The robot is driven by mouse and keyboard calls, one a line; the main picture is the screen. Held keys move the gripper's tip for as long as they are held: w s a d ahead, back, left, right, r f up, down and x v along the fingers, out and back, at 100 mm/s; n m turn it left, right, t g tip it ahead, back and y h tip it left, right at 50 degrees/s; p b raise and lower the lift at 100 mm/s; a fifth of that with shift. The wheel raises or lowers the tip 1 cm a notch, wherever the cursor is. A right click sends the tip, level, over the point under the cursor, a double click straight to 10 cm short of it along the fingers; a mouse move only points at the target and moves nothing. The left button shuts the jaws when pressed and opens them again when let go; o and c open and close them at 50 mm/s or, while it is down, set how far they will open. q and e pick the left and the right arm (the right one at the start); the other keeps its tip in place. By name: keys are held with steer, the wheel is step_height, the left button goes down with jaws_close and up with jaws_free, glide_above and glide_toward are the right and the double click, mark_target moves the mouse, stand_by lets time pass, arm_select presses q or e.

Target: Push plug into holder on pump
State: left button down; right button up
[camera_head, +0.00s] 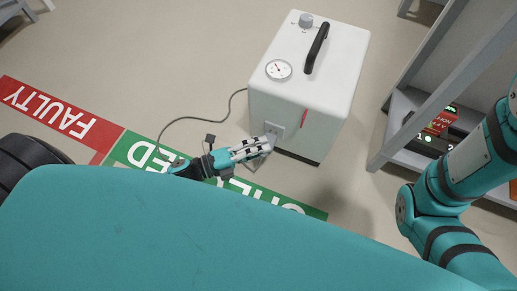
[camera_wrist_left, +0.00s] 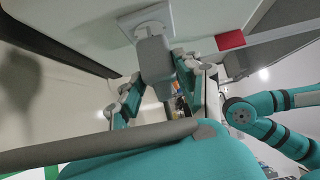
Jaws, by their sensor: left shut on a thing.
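The white pump (camera_head: 305,85) stands on the floor with a gauge, a knob and a black handle on top. Its holder (camera_head: 273,131) is a small pale plate low on the front face. In the left wrist view the holder (camera_wrist_left: 165,18) is at the top. My left gripper (camera_head: 264,146) is at that face, shut on a grey plug. In the left wrist view the plug (camera_wrist_left: 153,60) sits between the fingers of the left gripper (camera_wrist_left: 156,80), its front end against or very near the holder. I cannot tell how deep it is. My right gripper is out of view.
A dark cable (camera_head: 195,120) loops across the floor from the pump's left side. A grey shelf (camera_head: 409,91) with boxed items stands at the right. Red (camera_head: 60,117) and green (camera_head: 133,148) floor labels lie at the left. Floor left of the pump is clear.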

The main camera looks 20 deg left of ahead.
arm_select(q)
steer(key=shift+w, duration=0.9)
stand_by(0.6)
steer(key=c, duration=0.8)
jaws_free()
